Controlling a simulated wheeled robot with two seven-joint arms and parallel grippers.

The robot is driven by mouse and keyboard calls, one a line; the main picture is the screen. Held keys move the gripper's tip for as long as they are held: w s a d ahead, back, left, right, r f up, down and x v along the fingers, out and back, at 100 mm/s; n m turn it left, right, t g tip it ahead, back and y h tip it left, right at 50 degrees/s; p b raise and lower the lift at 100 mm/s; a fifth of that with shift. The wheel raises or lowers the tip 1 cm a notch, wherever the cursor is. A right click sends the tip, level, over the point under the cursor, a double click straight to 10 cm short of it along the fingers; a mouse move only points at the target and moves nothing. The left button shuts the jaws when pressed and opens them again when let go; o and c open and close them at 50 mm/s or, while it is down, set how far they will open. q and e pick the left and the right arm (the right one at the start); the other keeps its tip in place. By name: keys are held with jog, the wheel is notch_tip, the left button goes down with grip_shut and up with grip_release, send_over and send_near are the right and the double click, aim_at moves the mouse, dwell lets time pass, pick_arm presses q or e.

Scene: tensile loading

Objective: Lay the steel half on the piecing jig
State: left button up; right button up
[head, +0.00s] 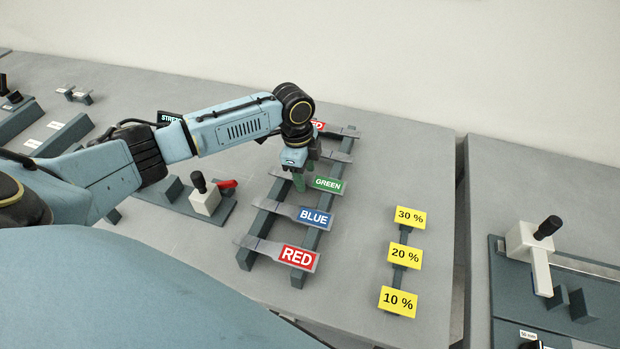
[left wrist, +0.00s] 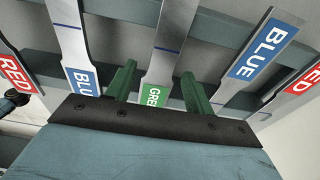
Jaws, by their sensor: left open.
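A dark rack (head: 245,258) holds several flat metal strips lying across its rails, with red, blue and green labels. The green-labelled strip (head: 328,184) lies mid-rack under my left gripper (head: 306,172). In the left wrist view, the open green fingers (left wrist: 157,80) stand either side of this strip (left wrist: 168,45), with gaps between; nothing is gripped. A blue-labelled strip (head: 315,217) and a red-labelled strip (head: 298,257) lie nearer; another red-labelled strip (head: 345,130) lies at the far end. I cannot tell which piece is the steel half or where the piecing jig is. My right gripper is not in view.
Yellow 10 %, 20 % and 30 % signs (head: 405,257) stand right of the rack. A lever fixture (head: 205,198) with a red part is left of it. Another lever device (head: 530,245) stands on the right table, across a gap. Bare table separates rack and signs.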

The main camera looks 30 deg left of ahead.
pick_arm(q)
jog(key=shift+f, duration=0.1)
grip_shut()
dwell(0.4)
